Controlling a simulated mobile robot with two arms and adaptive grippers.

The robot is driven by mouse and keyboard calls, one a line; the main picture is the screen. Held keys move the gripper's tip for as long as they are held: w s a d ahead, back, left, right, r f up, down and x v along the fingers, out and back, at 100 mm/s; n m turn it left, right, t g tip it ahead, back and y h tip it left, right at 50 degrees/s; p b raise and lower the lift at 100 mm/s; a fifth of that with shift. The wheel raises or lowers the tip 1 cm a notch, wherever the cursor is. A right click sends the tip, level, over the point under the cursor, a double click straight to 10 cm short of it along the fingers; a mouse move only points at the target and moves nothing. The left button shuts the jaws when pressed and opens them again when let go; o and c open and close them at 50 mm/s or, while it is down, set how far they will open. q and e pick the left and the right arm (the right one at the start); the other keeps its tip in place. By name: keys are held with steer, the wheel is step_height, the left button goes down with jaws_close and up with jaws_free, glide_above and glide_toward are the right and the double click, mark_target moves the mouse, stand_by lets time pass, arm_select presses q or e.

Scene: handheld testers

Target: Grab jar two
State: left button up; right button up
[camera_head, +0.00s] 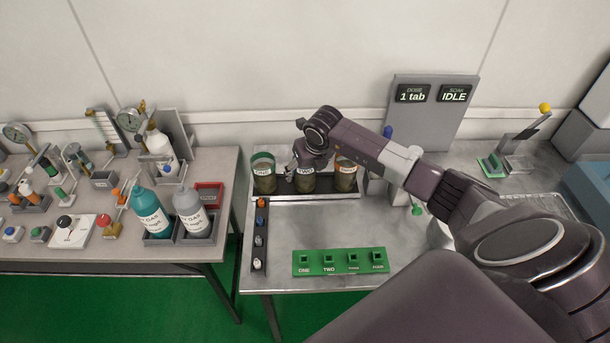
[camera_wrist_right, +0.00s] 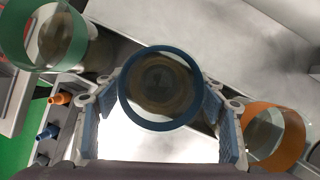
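Jar two (camera_head: 305,184), labelled TWO, stands upright in the middle of a row of three jars on a dark tray (camera_head: 291,197). In the right wrist view the blue-rimmed jar (camera_wrist_right: 160,120) is seen from above, with brownish contents. My right gripper (camera_head: 305,165) is at the top of this jar. Its two fingers (camera_wrist_right: 160,105) are spread, one on each side of the jar, with narrow gaps at the rim, so it looks open. In the head view the gripper hides part of the jar's top. My left gripper is not in view.
The green-rimmed jar (camera_head: 264,178) stands close on the left and the orange-rimmed jar (camera_head: 345,178) close on the right. A green block with several sockets (camera_head: 340,262) lies in front. A rack of small plugs (camera_head: 259,240) is at the left edge. A display panel (camera_head: 432,110) stands behind.

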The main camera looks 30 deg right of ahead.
steer(key=shift+r, duration=0.1)
steer(key=c, duration=1.2)
steer(key=shift+o, duration=0.2)
